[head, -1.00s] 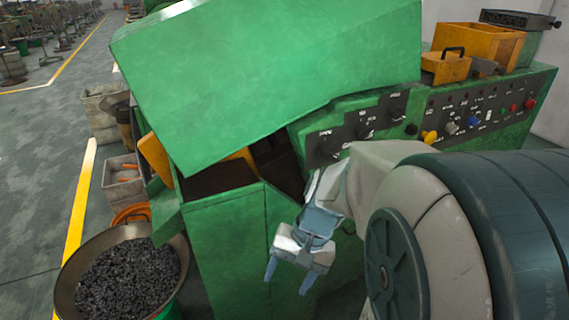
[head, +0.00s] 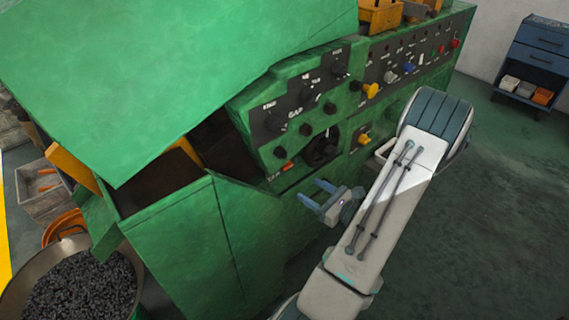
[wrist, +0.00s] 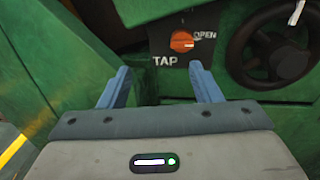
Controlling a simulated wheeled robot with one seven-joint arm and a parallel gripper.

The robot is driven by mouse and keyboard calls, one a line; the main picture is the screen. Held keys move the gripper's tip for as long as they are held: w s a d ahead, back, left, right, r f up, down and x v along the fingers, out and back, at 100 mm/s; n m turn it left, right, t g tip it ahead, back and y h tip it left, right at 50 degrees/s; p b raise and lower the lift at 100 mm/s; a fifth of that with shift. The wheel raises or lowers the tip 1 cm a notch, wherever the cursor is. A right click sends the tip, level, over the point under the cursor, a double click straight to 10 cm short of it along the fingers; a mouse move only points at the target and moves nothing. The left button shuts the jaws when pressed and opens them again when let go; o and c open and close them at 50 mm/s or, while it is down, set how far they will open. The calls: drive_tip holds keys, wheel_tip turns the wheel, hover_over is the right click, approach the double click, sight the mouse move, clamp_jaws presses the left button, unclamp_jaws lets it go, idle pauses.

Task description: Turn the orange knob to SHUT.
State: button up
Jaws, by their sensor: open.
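The orange knob (wrist: 182,41) sits on a dark plate on the green machine, with TAP printed below and OPEN at its upper right. Its pale mark appears to point right, towards OPEN. No SHUT label is readable. The knob also shows small in the head view (head: 287,166), low on the front panel. My gripper (head: 314,192) is open and empty, in front of the machine and a little below and right of the knob. In the wrist view, its blue fingers (wrist: 160,72) point towards the panel, and the knob is beyond the right fingertip, apart from it.
A black handwheel (head: 323,148) is right of the knob. A yellow knob (head: 363,139) and several black knobs are close by. The green machine's body (head: 190,245) stands left of my gripper. Open floor (head: 490,190) lies to the right.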

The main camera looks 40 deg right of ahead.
drive_tip(key=w+d+f+m+h+p, duration=0.1)
drive_tip(key=w+p, duration=0.1)
drive_tip(key=w, duration=1.1)
drive_tip(key=shift+f+m+t+h, duration=0.15)
drive_tip(key=shift+m+t+h, duration=0.15)
drive_tip(key=shift+m+h, duration=0.1)
drive_tip(key=shift+d, duration=0.1)
drive_tip(key=c, duration=1)
